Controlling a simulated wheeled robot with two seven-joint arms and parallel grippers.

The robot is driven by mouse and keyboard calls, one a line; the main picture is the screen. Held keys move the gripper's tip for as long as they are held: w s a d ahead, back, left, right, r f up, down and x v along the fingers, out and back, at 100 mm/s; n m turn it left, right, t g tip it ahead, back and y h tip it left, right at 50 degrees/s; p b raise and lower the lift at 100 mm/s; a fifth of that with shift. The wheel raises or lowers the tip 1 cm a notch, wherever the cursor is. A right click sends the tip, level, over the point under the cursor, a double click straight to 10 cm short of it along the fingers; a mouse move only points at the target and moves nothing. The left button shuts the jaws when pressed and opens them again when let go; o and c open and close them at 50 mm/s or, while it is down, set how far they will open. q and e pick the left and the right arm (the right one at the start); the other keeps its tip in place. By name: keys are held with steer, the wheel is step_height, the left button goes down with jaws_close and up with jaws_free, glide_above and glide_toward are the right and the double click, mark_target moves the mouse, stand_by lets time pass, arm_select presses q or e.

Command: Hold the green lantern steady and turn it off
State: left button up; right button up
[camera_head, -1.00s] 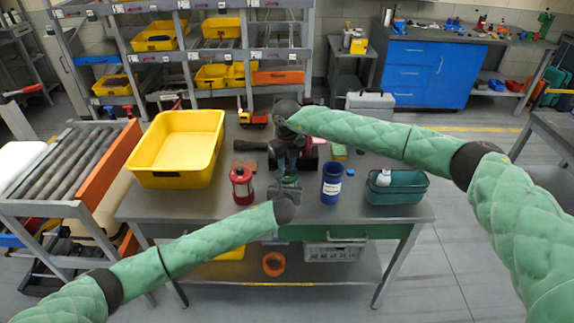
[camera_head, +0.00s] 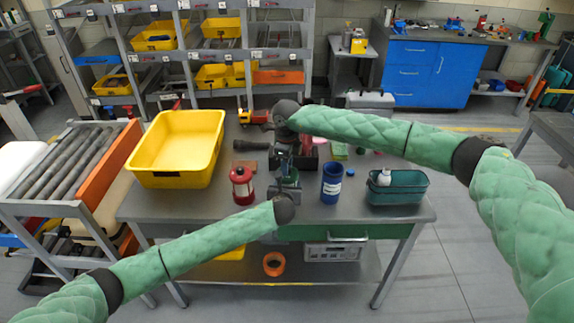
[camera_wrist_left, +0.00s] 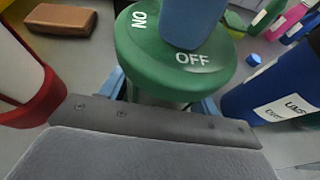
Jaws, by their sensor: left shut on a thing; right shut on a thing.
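The green lantern (camera_head: 291,183) stands on the table, mostly hidden by my grippers. In the left wrist view its round green top (camera_wrist_left: 140,45) carries the words ON and OFF. My left gripper (camera_wrist_left: 165,103) is shut on the lantern's body below that top, with blue fingers on both sides. My right gripper (camera_head: 288,168) comes from above and is shut on the lantern's top. A blue part, apparently its finger, covers the middle of the top beside OFF in the left wrist view. What lies under it is hidden.
A red lantern (camera_head: 242,185) stands close on the left, a blue canister (camera_head: 332,184) close on the right. A teal basket (camera_head: 408,195), brown block (camera_head: 244,165), dark flashlight (camera_head: 262,151) and yellow bin (camera_head: 142,180) share the table.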

steer(key=shift+w+d, duration=0.1)
stand_by(0.4)
steer(key=o, duration=1)
step_height(320, 180, up, 12)
arm_select(q)
steer(key=o, duration=1.3)
